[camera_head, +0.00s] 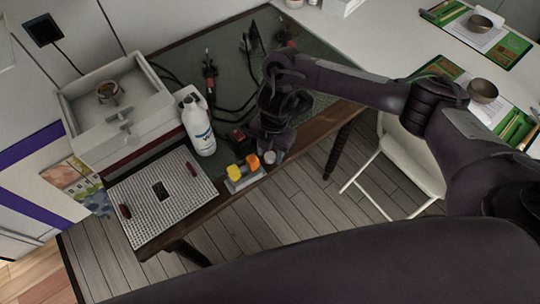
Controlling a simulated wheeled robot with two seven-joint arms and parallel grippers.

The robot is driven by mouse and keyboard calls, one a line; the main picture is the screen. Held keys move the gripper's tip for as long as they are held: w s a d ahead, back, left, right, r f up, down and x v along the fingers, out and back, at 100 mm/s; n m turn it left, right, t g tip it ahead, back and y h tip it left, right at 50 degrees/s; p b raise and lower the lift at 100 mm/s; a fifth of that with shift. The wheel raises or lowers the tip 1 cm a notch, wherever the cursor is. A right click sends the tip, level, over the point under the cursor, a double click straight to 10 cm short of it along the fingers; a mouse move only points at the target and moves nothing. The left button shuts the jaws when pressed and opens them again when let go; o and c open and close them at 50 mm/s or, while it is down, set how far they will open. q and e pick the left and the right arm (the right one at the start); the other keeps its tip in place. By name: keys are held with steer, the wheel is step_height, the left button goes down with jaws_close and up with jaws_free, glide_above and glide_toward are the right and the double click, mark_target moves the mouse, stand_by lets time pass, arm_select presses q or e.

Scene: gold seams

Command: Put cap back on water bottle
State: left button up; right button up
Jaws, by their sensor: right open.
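A white water bottle (198,127) with dark print stands upright on the dark table, beside the white basin. Its top looks narrow and greyish; I cannot tell clearly whether a cap is on it. A small pale round piece (269,158) sits at the table's front edge, just below my right gripper; it may be the cap, but it is too small to be sure. My right gripper (268,143) points down at the front edge, right of the bottle and apart from it. It is open, with nothing visible held in it. My left gripper is not in view.
A small grey stand with yellow (234,172) and orange (253,161) pieces lies close left of my right gripper. A perforated metal board (160,195) lies at the front left. A white basin (118,110) stands behind it. Black cables and plugs (210,75) lie behind the gripper.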

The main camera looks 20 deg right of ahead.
mark_target(270, 155)
steer(key=c, duration=0.7)
steer(key=shift+r, duration=0.1)
steer(key=shift+w+r, duration=0.1)
steer(key=shift+r, duration=0.4)
step_height(270, 155, up, 19)
steer(key=p, duration=0.4)
